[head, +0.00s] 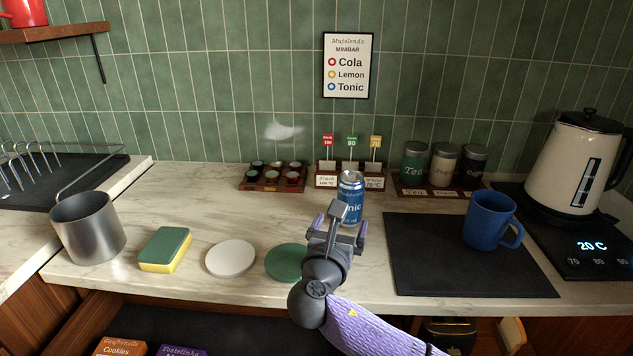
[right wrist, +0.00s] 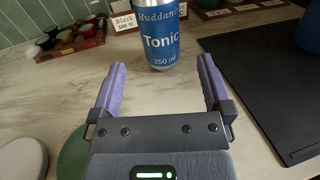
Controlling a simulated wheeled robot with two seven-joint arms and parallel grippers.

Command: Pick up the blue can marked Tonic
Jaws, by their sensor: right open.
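The blue Tonic can (head: 351,190) stands upright on the marble counter, in front of the tea boxes. My right gripper (head: 340,228) is in front of it, and the arm hides the can's lower part in the head view. In the right wrist view the can (right wrist: 162,42) shows its Tonic label, just beyond the fingertips and roughly centred between them. My right gripper (right wrist: 160,72) is open and empty, its purple fingers apart and not around the can. My left gripper is not in view.
A green coaster (head: 285,262) lies left of my right gripper, beside a white coaster (head: 230,258). A dark mat (head: 450,265) with a blue mug (head: 487,220) is to the right. A capsule tray (head: 272,187) and tea canisters (head: 444,165) stand behind.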

